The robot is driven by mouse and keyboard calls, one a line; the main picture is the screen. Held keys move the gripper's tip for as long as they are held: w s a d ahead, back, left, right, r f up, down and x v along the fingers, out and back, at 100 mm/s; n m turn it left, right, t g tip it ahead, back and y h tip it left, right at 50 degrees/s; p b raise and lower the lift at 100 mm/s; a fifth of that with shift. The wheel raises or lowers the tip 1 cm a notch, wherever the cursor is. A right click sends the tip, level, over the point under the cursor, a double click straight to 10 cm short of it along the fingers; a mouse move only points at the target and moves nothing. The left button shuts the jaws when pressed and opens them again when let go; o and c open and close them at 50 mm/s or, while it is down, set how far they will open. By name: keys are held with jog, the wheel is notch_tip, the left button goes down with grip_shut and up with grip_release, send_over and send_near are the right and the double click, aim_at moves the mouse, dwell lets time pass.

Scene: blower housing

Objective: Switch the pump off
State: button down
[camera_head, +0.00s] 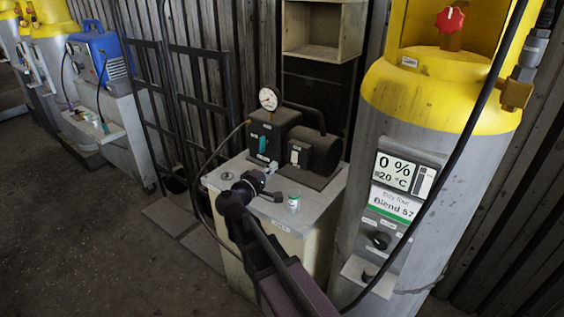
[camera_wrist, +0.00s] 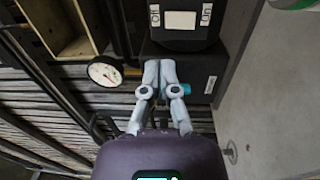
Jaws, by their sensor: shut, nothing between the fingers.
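The pump (camera_head: 322,152) is a dark unit with a carry handle, standing on a pale cabinet (camera_head: 310,215). A white panel (camera_head: 295,156) sits on its motor face; it also shows at the top of the wrist view (camera_wrist: 180,20). I cannot tell the switch's position. A round dial gauge (camera_head: 268,98) stands on the pump's left part, and it shows left of my fingers in the wrist view (camera_wrist: 105,71). My gripper (camera_head: 272,168) is in front of the pump. In the wrist view its fingers (camera_wrist: 160,68) are shut and empty, over the pump's dark body beside a teal part (camera_wrist: 184,89).
A small white-and-green container (camera_head: 293,201) stands on the cabinet, right of my gripper. A large grey-and-yellow cylinder (camera_head: 440,150) with a red knob stands close on the right. The floor at left is clear.

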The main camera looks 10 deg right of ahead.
jog(key=shift+r+v, duration=0.2)
jog(key=shift+v, duration=0.9)
jog(key=shift+r+v, duration=0.2)
jog(key=shift+v, duration=0.95)
jog(key=shift+s, duration=0.1)
